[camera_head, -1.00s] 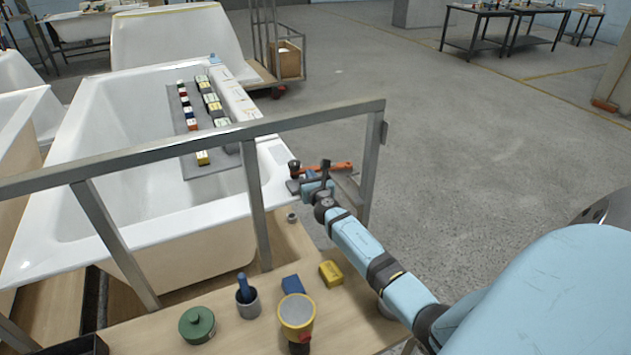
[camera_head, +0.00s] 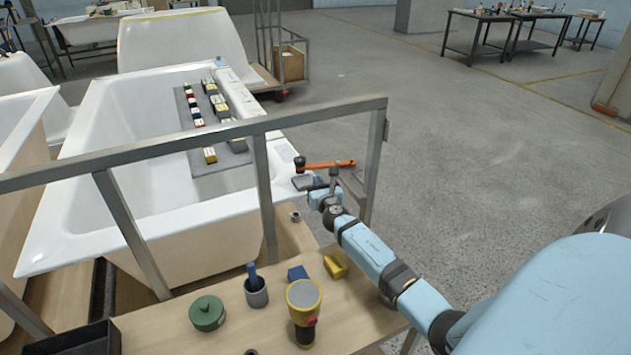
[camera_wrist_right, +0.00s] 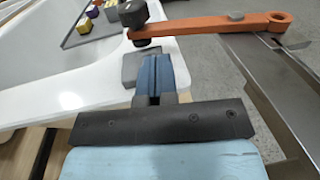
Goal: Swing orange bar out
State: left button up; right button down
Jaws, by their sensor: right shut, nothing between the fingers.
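The orange bar (camera_head: 330,164) lies level near the tub's front right corner, with a dark knob (camera_head: 299,162) at its left end. In the right wrist view the bar (camera_wrist_right: 215,26) runs from the black knob (camera_wrist_right: 134,14) to a ring end at the right, above a metal rail. My right gripper (camera_head: 312,185) is just in front of the bar, near the knob end. Its blue fingers (camera_wrist_right: 153,72) are shut with nothing between them, apart from the bar in the picture. The left gripper is out of view.
The white bathtub (camera_head: 62,228) holds a grey tray (camera_head: 187,122) with several small blocks. A metal rail (camera_head: 215,143) crosses in front. The wooden bench (camera_head: 265,335) bears a green tin (camera_head: 207,313), a grey cup (camera_head: 256,294), a yellow lamp (camera_head: 304,298) and a yellow block (camera_head: 335,266).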

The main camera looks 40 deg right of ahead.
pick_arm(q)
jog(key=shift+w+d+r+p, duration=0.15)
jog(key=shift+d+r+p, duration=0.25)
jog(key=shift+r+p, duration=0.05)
pick_arm(e)
jog(key=a+v, duration=0.1)
jog(key=v, duration=0.7)
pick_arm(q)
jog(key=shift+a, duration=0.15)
pick_arm(e)
jog(key=shift+w, duration=0.1)
